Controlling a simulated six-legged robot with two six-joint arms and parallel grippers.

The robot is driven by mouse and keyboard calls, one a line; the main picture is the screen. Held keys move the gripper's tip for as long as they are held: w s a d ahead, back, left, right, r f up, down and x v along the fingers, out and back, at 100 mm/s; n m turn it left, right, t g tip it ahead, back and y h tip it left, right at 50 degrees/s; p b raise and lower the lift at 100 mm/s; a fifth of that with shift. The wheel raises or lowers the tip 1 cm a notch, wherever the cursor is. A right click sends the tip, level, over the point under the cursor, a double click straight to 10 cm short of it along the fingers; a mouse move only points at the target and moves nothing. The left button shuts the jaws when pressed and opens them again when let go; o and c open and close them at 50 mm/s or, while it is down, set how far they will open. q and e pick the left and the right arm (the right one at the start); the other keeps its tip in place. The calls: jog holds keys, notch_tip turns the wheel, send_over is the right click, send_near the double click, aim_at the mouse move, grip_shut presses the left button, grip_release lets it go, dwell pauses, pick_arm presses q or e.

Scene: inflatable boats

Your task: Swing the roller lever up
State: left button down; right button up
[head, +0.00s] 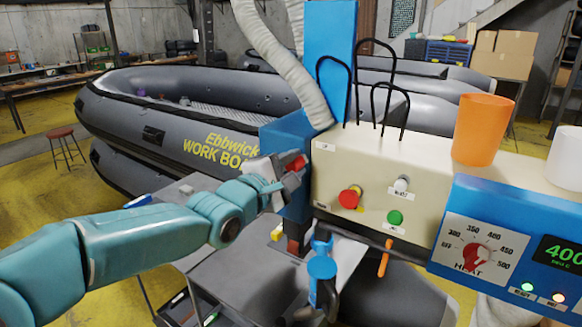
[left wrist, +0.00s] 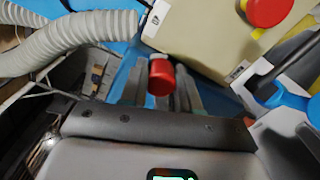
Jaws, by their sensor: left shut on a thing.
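The roller lever's red grip (head: 295,163) is at the left side of the cream control box. In the left wrist view the red grip (left wrist: 160,78) lies between the grey fingers. My left gripper (head: 283,170) is shut on this red grip. In the left wrist view my left gripper (left wrist: 165,90) points toward the blue machine frame. The rest of the lever is mostly hidden behind the gripper. My right gripper is not in view.
The cream control box (head: 345,165) carries a red button (head: 350,197) and a green button (head: 395,217). A blue heat panel (head: 480,215), an orange cup (head: 482,130) and a blue clamp-like part (head: 322,268) are nearby. A ribbed hose (head: 285,60) hangs above. Grey boats (head: 190,100) stand behind.

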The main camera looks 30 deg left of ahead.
pick_arm(q)
jog(key=shift+a+r+n, duration=0.2)
jog(key=shift+r+n, duration=0.1)
jog(key=shift+n, duration=0.1)
jog(key=c, duration=0.8)
grip_release()
jog(key=shift+s, duration=0.1)
jog(key=s+a, duration=0.1)
jog(key=s, duration=1.5)
jog(key=shift+s+a, duration=0.1)
